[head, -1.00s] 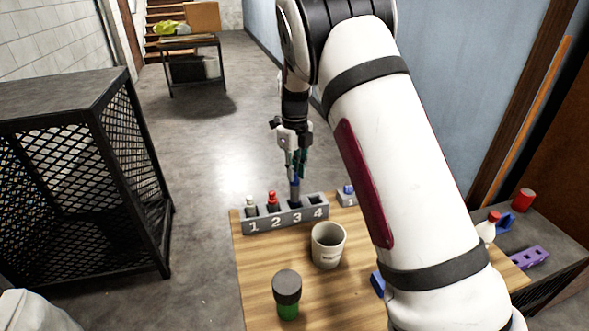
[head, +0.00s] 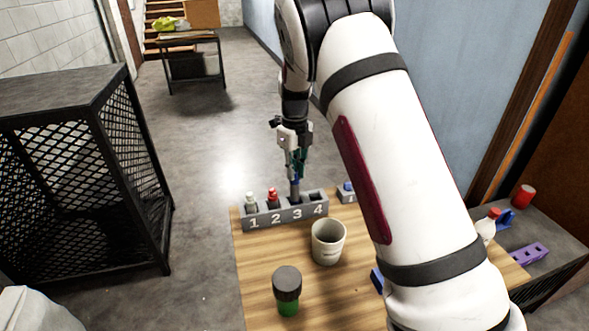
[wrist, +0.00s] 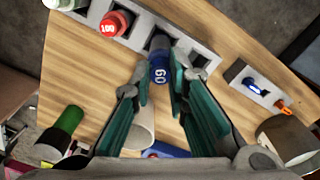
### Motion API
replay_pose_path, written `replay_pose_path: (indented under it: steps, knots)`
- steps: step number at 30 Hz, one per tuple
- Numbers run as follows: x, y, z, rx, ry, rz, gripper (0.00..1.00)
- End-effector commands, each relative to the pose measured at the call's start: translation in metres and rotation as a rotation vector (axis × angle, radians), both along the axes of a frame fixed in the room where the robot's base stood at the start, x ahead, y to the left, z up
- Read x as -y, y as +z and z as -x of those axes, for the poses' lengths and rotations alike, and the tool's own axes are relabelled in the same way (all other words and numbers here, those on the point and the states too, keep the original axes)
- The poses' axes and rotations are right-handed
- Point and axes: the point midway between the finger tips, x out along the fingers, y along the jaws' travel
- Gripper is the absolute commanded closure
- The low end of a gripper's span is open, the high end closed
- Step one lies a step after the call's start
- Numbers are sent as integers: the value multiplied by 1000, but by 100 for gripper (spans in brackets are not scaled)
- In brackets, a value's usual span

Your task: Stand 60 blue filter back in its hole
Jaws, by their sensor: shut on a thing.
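The 60 blue filter has a blue cap marked 60 (wrist: 160,74) and a dark body (head: 295,190). My gripper (head: 296,172) is shut on its cap, with a finger on either side in the wrist view. The filter stands roughly upright, its lower end at hole 3 of the grey numbered block (head: 262,222). How deep it sits in the hole cannot be told. Hole 4 (head: 315,197) is empty. A red filter marked 100 (wrist: 115,24) stands in hole 2, and a pale-capped one (head: 250,198) in hole 1.
A grey cup (head: 328,243) and a green jar with a dark lid (head: 287,288) stand on the wooden table (head: 262,270) nearer me. A small grey block (head: 346,195) with a blue piece is right of the numbered block. A black mesh cage (head: 135,170) stands left.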

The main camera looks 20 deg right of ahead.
Motion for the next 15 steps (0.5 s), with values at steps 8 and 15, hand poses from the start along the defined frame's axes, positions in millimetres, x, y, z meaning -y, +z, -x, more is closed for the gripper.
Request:
replay_pose_path:
  steps: [8,15]
  knots:
    - [0,0,0,0,0,0,100]
    - [0,-5,0,-1,0,0,100]
